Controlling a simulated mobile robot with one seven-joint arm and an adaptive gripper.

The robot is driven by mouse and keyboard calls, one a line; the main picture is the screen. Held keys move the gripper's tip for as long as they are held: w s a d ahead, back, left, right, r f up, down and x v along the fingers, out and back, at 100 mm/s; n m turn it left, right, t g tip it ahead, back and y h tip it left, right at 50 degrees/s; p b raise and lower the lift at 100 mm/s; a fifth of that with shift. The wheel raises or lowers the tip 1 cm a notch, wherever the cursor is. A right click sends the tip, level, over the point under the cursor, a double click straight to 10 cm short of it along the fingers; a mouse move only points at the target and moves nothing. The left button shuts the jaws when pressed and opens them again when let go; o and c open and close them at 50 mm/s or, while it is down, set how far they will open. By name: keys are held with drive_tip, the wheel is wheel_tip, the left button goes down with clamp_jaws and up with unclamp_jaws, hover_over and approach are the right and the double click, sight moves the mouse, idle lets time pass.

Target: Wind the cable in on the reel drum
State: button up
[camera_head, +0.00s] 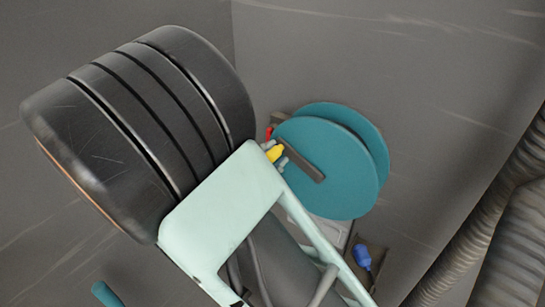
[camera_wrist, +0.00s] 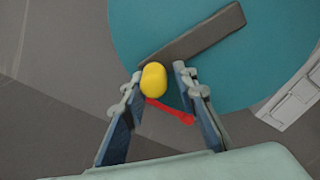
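The reel drum (camera_head: 322,178) shows as two teal discs standing against the grey surroundings. It fills the upper part of the wrist view (camera_wrist: 225,75). A dark grey crank arm (camera_wrist: 195,35) lies across its near disc. A yellow knob (camera_wrist: 153,79) sits at the crank's end and also shows in the head view (camera_head: 275,153). My gripper (camera_wrist: 159,71) is open around the knob. The knob is close to the left finger, with a narrow gap to the right finger. I cannot tell whether it touches. No cable is clearly visible.
A red lever-like piece (camera_wrist: 170,112) lies behind the fingers. A pale box-like part (camera_wrist: 293,100) is beside the drum. A blue piece (camera_head: 361,257) is below the drum. Thick ribbed grey hoses (camera_head: 490,215) run along the right. A teal rounded end (camera_head: 106,293) shows at lower left.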

drive_tip(key=f, duration=0.1)
drive_tip(key=f+b, duration=0.2)
drive_tip(key=shift+w+a+f, duration=0.25)
drive_tip(key=shift+a+f, duration=0.05)
drive_tip(key=f+b, duration=0.2)
drive_tip(key=f, duration=0.1)
drive_tip(key=f+b, duration=0.1)
drive_tip(key=shift+s+d+f+b, duration=0.2)
drive_tip(key=shift+d+f+b, duration=0.05)
drive_tip(key=shift+f+b, duration=0.15)
drive_tip(key=d+f+b, duration=0.1)
drive_tip(key=s+d+f+b, duration=0.1)
drive_tip(key=f, duration=0.1)
drive_tip(key=shift+s+f+b, duration=0.15)
drive_tip(key=shift+s+b, duration=0.05)
drive_tip(key=shift+b, duration=0.2)
drive_tip(key=shift+s+d, duration=0.15)
drive_tip(key=shift+s, duration=0.05)
